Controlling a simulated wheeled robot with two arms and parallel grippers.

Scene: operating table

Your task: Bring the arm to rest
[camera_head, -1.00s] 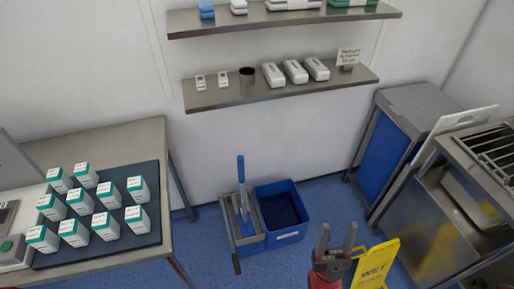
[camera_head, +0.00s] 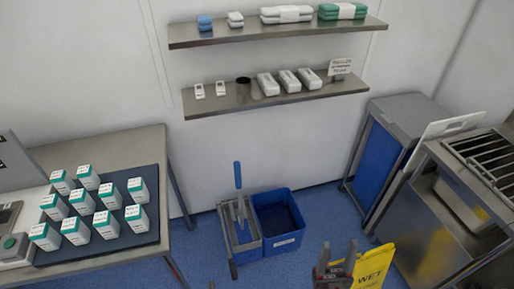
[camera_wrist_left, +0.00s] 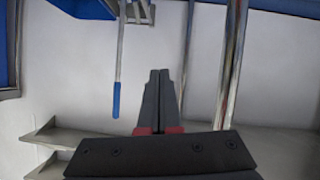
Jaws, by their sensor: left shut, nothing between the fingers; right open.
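My right gripper (camera_head: 336,258) is at the bottom of the head view, in front of the yellow wet-floor sign (camera_head: 374,268). Its dark fingers are apart and nothing shows between them. Only a small dark tip of my left gripper (camera_head: 211,286) shows at the bottom edge of the head view. In the left wrist view, the left gripper's fingers (camera_wrist_left: 159,75) are together, with nothing held. Most of both arms is out of view.
A steel table (camera_head: 100,148) at left holds a dark tray (camera_head: 120,252) with several white-and-teal boxes. A blue bucket (camera_head: 284,241) and a blue-handled mop (camera_head: 238,176) stand on the floor. Wall shelves (camera_head: 215,101) are behind; a steel cart (camera_head: 430,235) stands at right.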

